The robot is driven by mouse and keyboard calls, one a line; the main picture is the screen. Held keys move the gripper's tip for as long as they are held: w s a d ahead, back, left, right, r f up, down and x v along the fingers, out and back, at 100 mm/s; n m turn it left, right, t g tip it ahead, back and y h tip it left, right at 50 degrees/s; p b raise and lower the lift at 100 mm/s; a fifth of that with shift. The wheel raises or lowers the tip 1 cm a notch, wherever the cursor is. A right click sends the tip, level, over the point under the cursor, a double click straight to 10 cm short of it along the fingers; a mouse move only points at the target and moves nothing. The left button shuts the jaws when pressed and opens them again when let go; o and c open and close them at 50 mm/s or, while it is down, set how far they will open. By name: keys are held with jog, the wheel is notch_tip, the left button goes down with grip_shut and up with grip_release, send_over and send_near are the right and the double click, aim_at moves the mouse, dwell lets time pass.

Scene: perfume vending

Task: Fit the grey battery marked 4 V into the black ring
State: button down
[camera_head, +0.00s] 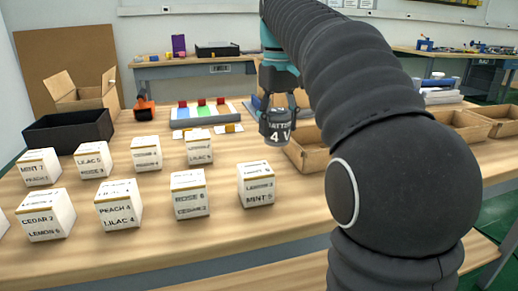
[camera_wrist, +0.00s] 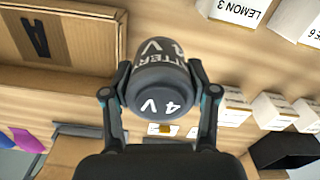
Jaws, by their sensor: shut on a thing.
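The grey battery marked 4 V (camera_head: 277,134) is in the air above the table, left of my dark arm in the head view. My gripper (camera_head: 277,112) is shut on it from above. In the wrist view the battery (camera_wrist: 160,92) sits between the two fingers, with its end marked 4 V facing the camera. I cannot make out a black ring in either view; my arm hides part of the table.
Several white labelled boxes (camera_head: 190,195) stand in rows at left and front. A black bin (camera_head: 68,133) is at the far left. An open cardboard tray (camera_head: 306,153) lies just right of the battery. A panel with coloured strips (camera_head: 203,114) lies behind it.

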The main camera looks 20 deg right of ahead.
jog(key=w+a+f, duration=0.1)
jog(key=w+a, duration=0.1)
jog(key=w+a+f, duration=0.2)
jog(key=shift+w+f, duration=0.25)
jog(key=shift+f, duration=0.05)
jog(key=shift+a+f+b, duration=0.1)
jog(key=shift+f+b, duration=0.4)
jog(key=shift+f, duration=1.5)
jog(key=shift+f, duration=0.1)
jog(key=shift+c, duration=1.6)
grip_release()
jog(key=shift+f, duration=0.1)
